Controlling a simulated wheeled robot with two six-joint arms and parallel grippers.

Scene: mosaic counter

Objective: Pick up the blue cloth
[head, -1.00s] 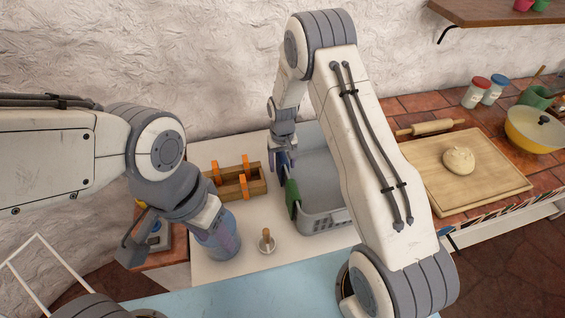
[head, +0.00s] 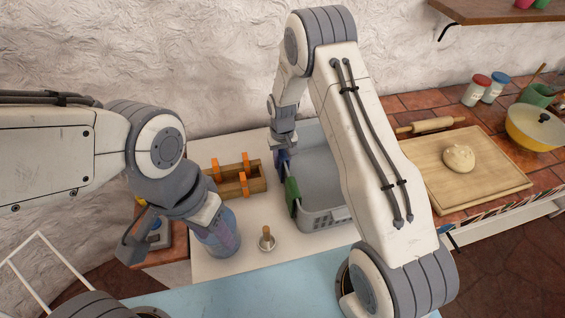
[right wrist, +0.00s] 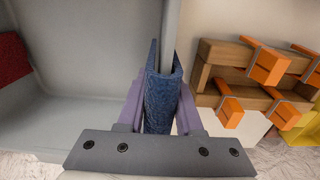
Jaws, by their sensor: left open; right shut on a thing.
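The blue cloth (right wrist: 161,98) hangs folded over the wall of the grey bin (head: 322,216). My right gripper (right wrist: 161,100) is shut on it, with a purple finger on each side, at the bin's rim. In the head view, the blue cloth (head: 283,160) shows as a small dark patch below my right gripper (head: 284,152). My left gripper (head: 222,232) is open at the left, beside or in front of a bluish jar (head: 212,246). Its fingertips are hard to make out against the jar.
A green cloth (head: 292,197) hangs on the same bin wall, nearer me. A wooden rack (head: 240,183) with orange clips stands left of the bin. A small wooden-handled item (head: 267,240) stands on the white top. A cutting board (head: 440,185) with dough lies to the right.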

